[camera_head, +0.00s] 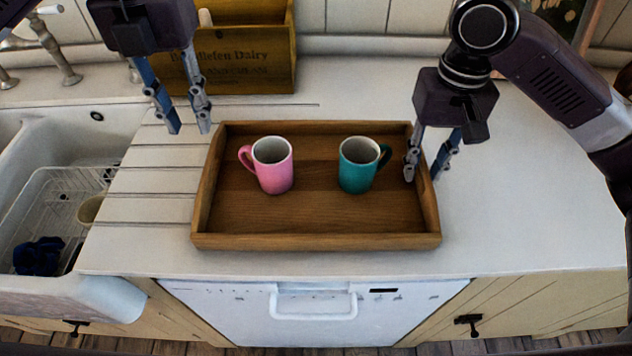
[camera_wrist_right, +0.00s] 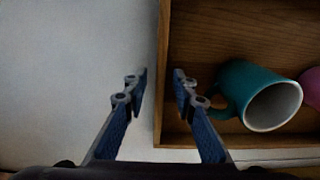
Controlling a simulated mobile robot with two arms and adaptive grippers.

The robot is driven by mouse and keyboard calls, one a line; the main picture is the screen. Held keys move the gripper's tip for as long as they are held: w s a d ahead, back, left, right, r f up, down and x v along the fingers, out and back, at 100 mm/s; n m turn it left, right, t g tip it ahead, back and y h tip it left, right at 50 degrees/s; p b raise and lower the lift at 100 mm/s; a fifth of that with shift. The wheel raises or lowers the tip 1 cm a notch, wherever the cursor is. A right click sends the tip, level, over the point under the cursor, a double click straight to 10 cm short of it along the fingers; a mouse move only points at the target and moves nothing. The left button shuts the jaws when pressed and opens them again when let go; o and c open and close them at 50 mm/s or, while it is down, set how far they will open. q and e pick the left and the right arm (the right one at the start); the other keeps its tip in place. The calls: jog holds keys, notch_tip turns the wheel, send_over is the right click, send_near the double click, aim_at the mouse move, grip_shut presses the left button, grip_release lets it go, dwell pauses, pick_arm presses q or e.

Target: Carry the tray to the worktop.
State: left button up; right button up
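The wooden tray (camera_head: 315,242) lies flat on the white worktop (camera_head: 530,215), above the dishwasher. A pink mug (camera_head: 275,170) and a teal mug (camera_head: 357,172) stand upright in it; the teal mug also shows in the right wrist view (camera_wrist_right: 235,88). My right gripper (camera_head: 424,178) is open at the tray's right wall, one finger inside and one outside. In the right wrist view its fingertips (camera_wrist_right: 160,75) straddle the wall with small gaps. My left gripper (camera_head: 188,130) is open and empty, above the grooved drainer, left of the tray's far left corner.
A sink (camera_head: 40,180) with a wire rack and a beige cup (camera_head: 90,209) is at the left. A lettered wooden box (camera_head: 245,60) stands behind the tray against the wall. The worktop to the right of the tray is clear.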

notch_tip(320, 180, up, 11)
jog(key=shift+r, duration=0.2)
dwell(0.3)
dwell(0.4)
